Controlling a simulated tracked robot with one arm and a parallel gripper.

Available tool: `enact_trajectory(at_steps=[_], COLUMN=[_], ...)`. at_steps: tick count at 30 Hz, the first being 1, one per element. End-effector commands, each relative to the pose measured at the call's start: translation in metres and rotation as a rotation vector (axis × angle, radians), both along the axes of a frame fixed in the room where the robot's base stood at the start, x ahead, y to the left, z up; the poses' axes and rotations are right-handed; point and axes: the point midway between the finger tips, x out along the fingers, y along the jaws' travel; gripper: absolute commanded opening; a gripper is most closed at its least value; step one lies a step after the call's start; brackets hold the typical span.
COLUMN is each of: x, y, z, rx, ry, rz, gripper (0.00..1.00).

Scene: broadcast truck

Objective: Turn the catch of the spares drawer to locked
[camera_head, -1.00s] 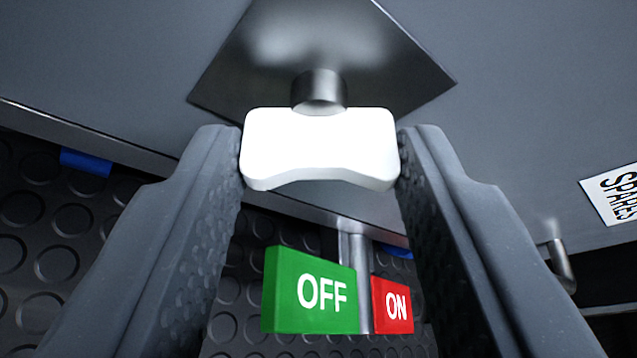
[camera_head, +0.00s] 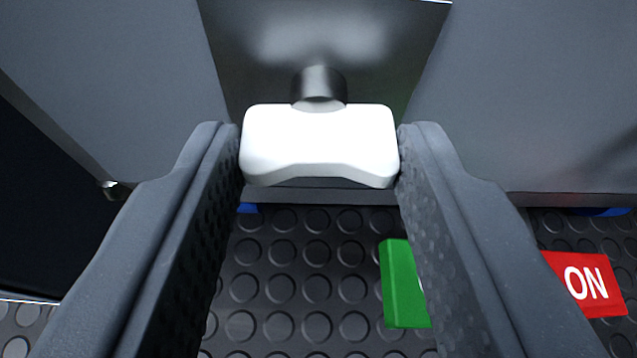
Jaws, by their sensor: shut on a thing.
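The catch (camera_head: 319,146) is a white, bow-tie-shaped knob on a short metal shaft (camera_head: 319,88), in the upper middle of the view. The shaft comes out of a shiny metal plate (camera_head: 400,40) on the grey drawer front (camera_head: 520,100). My gripper (camera_head: 319,150) is shut on the catch, one finger against each end of it. In this view the catch lies level across the picture between the fingers. No lock marking on the plate is in view.
Below the drawer front is a black studded floor (camera_head: 300,270). A green block (camera_head: 403,285) is partly hidden behind my right finger, and a red ON sign (camera_head: 587,283) is at the right. A dark gap (camera_head: 45,200) lies at the left.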

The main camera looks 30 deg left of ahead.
Motion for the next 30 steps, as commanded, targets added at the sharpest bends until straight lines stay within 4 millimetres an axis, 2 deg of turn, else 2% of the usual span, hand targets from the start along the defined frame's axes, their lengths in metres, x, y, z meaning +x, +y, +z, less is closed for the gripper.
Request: enact_trajectory(at_steps=[20,21,23,30], x=[-0.0046,-0.0047,-0.0042,-0.0019], y=[0.0044,0.0045,0.0039,0.0017], z=[-0.0034,-0.0034,-0.0032,-0.0016], rx=[0.058,0.058,0.057,0.058], ry=[0.048,0.048,0.048,0.044], rz=[0.010,0.011,0.009,0.005], gripper=[0.15,0.44,0.60,0.60])
